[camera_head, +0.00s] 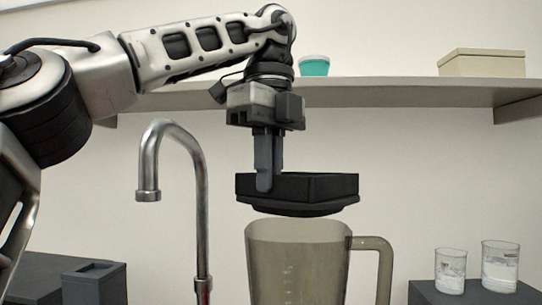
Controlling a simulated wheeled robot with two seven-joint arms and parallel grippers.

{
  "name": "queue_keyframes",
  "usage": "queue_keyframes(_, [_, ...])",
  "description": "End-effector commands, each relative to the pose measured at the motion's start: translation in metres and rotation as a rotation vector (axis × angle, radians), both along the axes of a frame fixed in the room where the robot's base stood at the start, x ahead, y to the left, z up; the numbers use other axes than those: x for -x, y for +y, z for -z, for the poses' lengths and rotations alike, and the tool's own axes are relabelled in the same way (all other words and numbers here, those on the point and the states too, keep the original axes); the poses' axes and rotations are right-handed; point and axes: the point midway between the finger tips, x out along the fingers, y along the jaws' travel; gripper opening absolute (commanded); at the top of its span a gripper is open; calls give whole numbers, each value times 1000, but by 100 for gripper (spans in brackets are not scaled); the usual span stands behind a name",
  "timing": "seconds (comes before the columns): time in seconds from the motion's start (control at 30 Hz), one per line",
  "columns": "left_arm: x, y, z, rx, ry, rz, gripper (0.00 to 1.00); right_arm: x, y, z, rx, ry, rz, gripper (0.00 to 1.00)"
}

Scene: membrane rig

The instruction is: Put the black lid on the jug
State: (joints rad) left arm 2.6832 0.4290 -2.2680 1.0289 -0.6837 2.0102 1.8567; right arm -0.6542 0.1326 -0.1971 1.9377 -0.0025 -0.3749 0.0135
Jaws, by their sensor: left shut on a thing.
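The black lid (315,189) hangs level just above the open mouth of the jug, with a small gap between them. My left gripper (266,180) points down and is shut on the left part of the lid. The jug (298,262) is translucent grey-brown and upright, with a handle on its right side and faint marks on its wall. Its lower part is cut off by the bottom of the view. My right gripper is not in view.
A chrome tap (172,160) curves up to the left of the jug. Two glass beakers (500,266) with white contents stand on a dark block (425,294) at the right. A shelf (400,93) behind holds a teal cup (314,66) and a beige box (482,64).

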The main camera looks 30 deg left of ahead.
Motion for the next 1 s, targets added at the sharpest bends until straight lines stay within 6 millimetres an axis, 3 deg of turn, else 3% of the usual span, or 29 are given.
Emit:
queue_keyframes(0.5, [0, 0, 37, 0, -11, -2, 0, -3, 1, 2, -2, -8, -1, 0])
queue_keyframes(1.0, [0, 0, 40, 0, -10, -2, 0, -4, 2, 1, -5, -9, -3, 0])
